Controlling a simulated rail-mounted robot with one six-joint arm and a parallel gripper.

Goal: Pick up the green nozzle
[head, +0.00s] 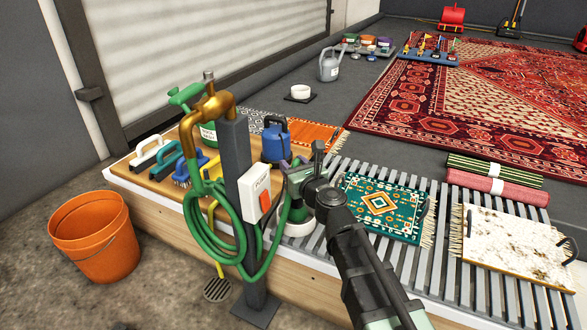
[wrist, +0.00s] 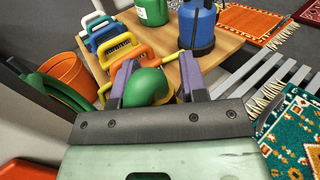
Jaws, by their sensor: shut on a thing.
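The green nozzle (wrist: 147,86) shows in the wrist view as a smooth rounded green body between the two dark purple-grey fingers of my gripper (wrist: 152,84). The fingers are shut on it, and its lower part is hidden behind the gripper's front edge. In the head view my gripper's fingers and the held nozzle are hard to make out, crowded beside the dark post and white switch box.
A dark post carries a brass tap (head: 212,106) and a coiled green hose (head: 212,225). Several brushes (head: 150,150) and a blue sprayer (head: 276,140) stand on the wooden bench. An orange bucket (head: 95,240) is at left. Small rugs lie on slats.

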